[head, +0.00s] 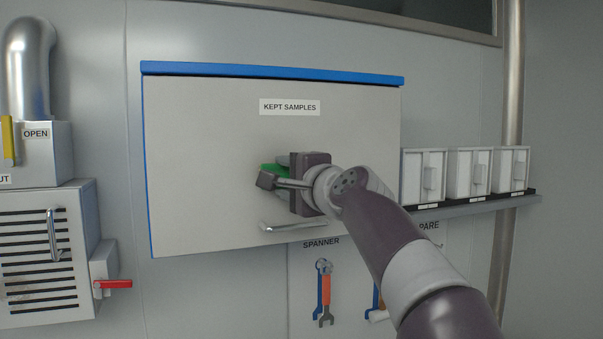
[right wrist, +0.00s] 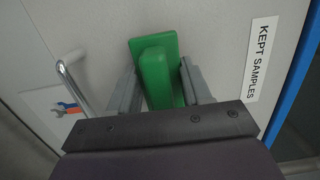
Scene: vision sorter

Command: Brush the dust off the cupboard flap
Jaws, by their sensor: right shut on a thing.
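The cupboard flap (head: 200,150) is a pale grey panel with a blue top edge, shut, labelled KEPT SAMPLES, with a metal bar handle (head: 293,227) low on it. My right gripper (head: 278,175) is in front of the flap's middle, above the handle. In the right wrist view its two grey fingers are shut on a green block-shaped thing (right wrist: 155,75), likely the brush; its far side is close to the flap (right wrist: 215,35), but I cannot tell whether it touches. In the head view the gripper mostly hides the green thing. No dust shows clearly. My left gripper is not in view.
A spanner (head: 325,290) hangs on a board below the flap. Several small white boxes (head: 468,173) stand on a shelf at the right. A vented grey unit (head: 45,250) with a red lever (head: 115,284) is at the left. The flap's left part is clear.

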